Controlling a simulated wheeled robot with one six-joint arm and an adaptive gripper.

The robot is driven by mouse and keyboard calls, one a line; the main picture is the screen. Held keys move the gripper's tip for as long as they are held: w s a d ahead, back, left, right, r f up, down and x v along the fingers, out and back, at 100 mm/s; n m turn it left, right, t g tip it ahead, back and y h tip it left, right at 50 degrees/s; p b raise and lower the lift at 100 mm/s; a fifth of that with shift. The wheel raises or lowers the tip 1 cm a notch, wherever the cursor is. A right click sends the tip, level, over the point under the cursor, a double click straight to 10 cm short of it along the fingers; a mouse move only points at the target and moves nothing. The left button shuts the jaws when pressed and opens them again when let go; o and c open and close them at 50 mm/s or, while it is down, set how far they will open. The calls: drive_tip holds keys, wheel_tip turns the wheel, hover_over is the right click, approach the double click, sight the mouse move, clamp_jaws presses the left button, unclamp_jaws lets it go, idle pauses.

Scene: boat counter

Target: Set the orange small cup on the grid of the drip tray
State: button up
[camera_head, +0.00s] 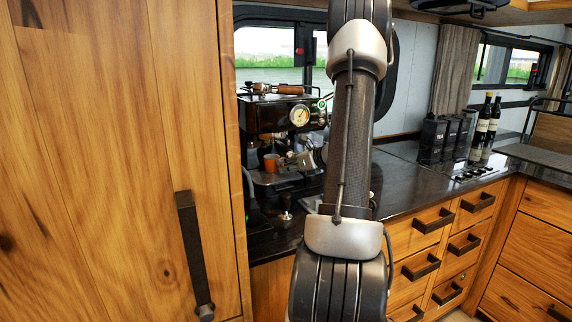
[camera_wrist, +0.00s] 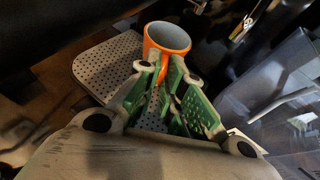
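The orange small cup (camera_wrist: 168,41) has a pale grey inside and appears upright in the wrist view. Its handle side faces my gripper (camera_wrist: 164,74), whose green-padded fingers close in on the handle. The drip tray (camera_wrist: 108,66) is a perforated metal grid, seen below and left of the cup and between my fingers. In the head view, the cup (camera_head: 270,162) shows at the front of the coffee machine, over the tray (camera_head: 268,180), with my gripper (camera_head: 291,162) at its right. I cannot tell whether the cup's base touches the grid; its lower part is hidden.
The coffee machine (camera_head: 285,114) stands over the tray, with a portafilter (camera_head: 280,89) on top. A clear container (camera_wrist: 285,105) is close at the right in the wrist view. Bottles (camera_head: 484,125) and dark canisters (camera_head: 440,138) stand far right. A wooden cabinet (camera_head: 120,160) blocks the left.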

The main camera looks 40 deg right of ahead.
drive_tip(key=o, duration=0.5)
drive_tip(key=v, duration=1.2)
drive_tip(key=shift+s+f, duration=0.1)
